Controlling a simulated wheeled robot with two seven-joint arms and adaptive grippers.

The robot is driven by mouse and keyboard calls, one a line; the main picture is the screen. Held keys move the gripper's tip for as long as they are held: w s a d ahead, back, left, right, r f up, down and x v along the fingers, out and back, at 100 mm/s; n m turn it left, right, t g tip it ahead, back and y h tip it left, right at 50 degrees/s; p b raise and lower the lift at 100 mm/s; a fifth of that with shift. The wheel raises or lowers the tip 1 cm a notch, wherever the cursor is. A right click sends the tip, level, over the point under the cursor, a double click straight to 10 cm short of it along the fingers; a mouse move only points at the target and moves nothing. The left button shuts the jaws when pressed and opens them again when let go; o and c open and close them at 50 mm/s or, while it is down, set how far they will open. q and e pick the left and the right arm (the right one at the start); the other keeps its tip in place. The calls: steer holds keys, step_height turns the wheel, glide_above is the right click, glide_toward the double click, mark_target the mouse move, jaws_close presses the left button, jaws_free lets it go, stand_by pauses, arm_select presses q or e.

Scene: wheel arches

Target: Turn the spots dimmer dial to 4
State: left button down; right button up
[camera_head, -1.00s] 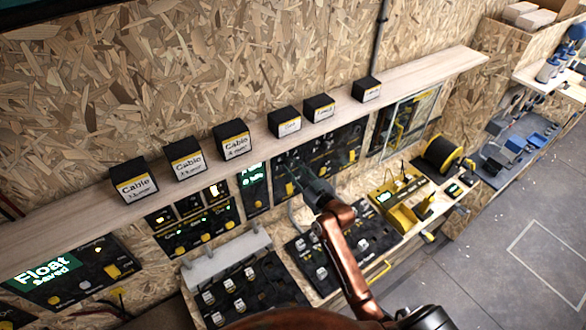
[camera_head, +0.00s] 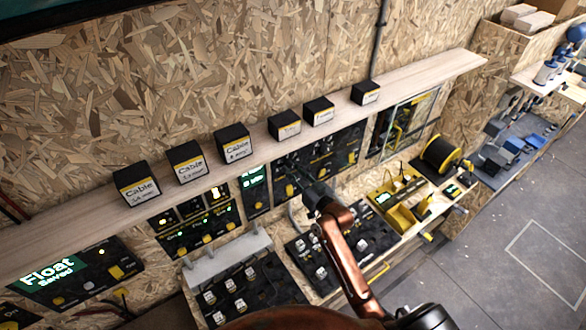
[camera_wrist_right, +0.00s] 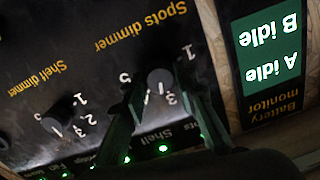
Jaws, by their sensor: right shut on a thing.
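The spots dimmer dial (camera_wrist_right: 160,78) is a small grey round knob on a black panel, under the yellow "Spots dimmer" label, which appears upside down in the right wrist view. Printed numbers ring it; 1, 3 and 5 can be read, others are partly covered. I cannot tell which number it points to. My right gripper (camera_wrist_right: 160,92) is shut on the dial, one dark finger on each side. In the head view my right gripper (camera_head: 298,180) reaches the wall panel below the shelf and hides the dial. My left gripper is not in view.
A shelf dimmer dial (camera_wrist_right: 58,125) sits beside it. A battery monitor (camera_wrist_right: 268,45) with a green screen reads "A idle" and "B idle". A wooden shelf (camera_head: 440,72) with several black boxes runs above the panels. Switch boards and a yellow device (camera_head: 400,215) lie below.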

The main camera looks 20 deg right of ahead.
steer(key=m+p, duration=0.1)
steer(key=m, duration=0.2)
steer(key=shift+r+p, duration=0.15)
steer(key=shift+p, duration=0.25)
steer(key=shift+m+p, duration=0.6)
steer(key=shift+m, duration=1.1)
steer(key=o, duration=1.2)
steer(key=shift+c, duration=0.2)
